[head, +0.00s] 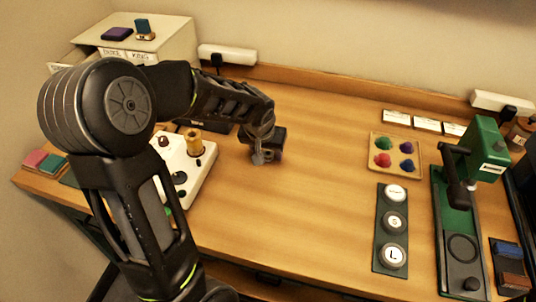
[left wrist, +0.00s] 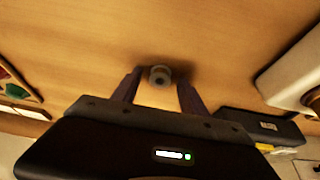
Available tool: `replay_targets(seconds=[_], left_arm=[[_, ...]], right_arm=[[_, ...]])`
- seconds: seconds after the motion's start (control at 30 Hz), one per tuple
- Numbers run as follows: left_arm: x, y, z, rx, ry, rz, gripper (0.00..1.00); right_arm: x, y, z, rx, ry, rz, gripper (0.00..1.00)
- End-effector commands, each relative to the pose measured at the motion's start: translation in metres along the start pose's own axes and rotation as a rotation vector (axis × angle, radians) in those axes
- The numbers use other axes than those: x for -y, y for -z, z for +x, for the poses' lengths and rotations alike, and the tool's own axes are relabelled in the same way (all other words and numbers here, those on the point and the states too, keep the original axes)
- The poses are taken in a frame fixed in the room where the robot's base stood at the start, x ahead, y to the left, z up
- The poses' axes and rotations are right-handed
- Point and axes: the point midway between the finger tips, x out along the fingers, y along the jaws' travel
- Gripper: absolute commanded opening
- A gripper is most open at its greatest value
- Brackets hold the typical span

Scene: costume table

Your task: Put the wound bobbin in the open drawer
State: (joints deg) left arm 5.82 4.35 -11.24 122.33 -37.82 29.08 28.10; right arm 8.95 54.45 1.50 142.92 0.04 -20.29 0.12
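My left gripper (head: 264,156) points down at the middle-back of the table in the head view. In the left wrist view its two fingers (left wrist: 158,92) are apart, either side of a small grey round piece with a dark centre (left wrist: 160,75), which looks like the bobbin. It appears to be on the wood near the fingertips, with no clear contact. The head view does not show it clearly behind the gripper. A cream cabinet (head: 170,42) stands at the back left, with an open drawer (head: 72,60) partly hidden by my arm. My right gripper is not in view.
A white machine with a brass cylinder (head: 194,142) stands left of the gripper. To the right are a wooden tray of coloured pieces (head: 373,174), a dark strip with round discs (head: 377,255) and a green press (head: 484,145). The table's middle is clear.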

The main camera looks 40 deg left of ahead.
Motion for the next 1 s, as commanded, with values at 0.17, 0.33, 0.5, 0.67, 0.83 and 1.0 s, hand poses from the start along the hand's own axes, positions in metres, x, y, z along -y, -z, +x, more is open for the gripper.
replay_targets(seconds=[0.17,0.33,0.5,0.67,0.83,1.0], left_arm=[[0.0000,0.0000,-0.0001,0.000,0.000,0.000,0.35],[0.0000,0.0000,-0.0001,0.000,0.000,0.000,0.21],[0.0000,0.0000,-0.0001,0.000,0.000,0.000,0.07],[0.0000,0.0001,-0.0001,0.000,0.000,0.000,0.00],[0.0000,0.0001,-0.0001,0.000,0.000,0.000,0.00],[0.0000,0.0012,-0.0023,-0.001,0.000,0.000,0.00]], right_arm=[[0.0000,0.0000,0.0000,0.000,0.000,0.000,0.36],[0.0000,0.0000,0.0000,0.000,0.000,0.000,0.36],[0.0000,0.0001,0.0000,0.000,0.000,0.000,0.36],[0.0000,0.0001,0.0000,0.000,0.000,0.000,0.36],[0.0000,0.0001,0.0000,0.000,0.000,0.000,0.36],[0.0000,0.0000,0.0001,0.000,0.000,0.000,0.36]])
